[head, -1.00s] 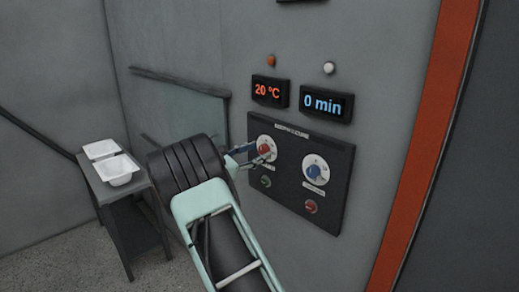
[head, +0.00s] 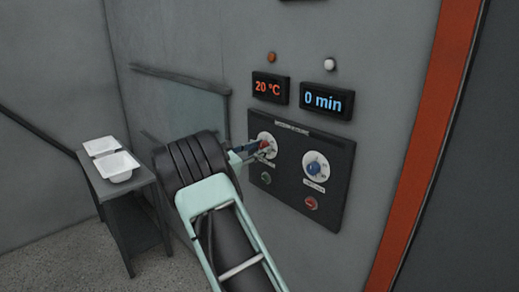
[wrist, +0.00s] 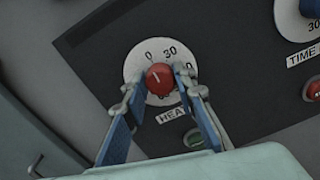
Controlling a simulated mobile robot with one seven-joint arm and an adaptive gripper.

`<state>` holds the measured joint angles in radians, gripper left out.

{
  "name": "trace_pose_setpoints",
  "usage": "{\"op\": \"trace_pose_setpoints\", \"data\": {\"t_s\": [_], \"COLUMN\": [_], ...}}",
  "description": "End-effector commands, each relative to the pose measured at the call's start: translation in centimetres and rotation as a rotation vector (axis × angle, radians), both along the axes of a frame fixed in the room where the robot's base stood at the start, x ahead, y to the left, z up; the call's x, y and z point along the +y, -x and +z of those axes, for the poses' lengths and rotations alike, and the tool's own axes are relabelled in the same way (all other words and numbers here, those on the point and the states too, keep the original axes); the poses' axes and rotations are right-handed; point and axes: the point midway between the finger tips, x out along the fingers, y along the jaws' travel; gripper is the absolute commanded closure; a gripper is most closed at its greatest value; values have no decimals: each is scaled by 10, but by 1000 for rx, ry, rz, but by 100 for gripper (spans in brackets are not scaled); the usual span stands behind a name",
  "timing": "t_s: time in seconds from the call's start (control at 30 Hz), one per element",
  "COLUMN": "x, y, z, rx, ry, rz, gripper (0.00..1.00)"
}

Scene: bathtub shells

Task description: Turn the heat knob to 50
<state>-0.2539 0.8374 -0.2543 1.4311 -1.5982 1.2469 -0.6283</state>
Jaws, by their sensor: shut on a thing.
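The heat knob is red with a white pointer line and sits on a white dial marked 0 and 30, with the label partly hidden, in the wrist view (wrist: 159,78). The pointer line tilts up and left, toward the 0. In the head view the red heat knob (head: 265,144) is partly covered by my gripper (head: 262,149). My gripper's two blue fingers (wrist: 157,88) stand on either side of the knob and are shut on it. The temperature display (head: 268,87) reads 20 °C. Other dial numbers are hidden behind the fingers.
The blue time knob (head: 314,169) is right of the heat knob, and its display (head: 325,101) reads 0 min. A green button (head: 266,178) and a red button (head: 311,202) sit below the dials. A table (head: 128,190) with white trays (head: 117,167) stands at left.

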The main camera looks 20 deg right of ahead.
Motion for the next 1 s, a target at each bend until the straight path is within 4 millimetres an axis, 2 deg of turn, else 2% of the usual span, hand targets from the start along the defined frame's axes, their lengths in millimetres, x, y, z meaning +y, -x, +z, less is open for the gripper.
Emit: {"op": "trace_pose_setpoints", "data": {"t_s": [0.37, 1.0], "x": [0, 0], "y": [0, 2], "z": [-6, -9], "rx": [-164, -727], "ry": [-58, -264], "rz": [2, 1], "gripper": [99, 99]}}
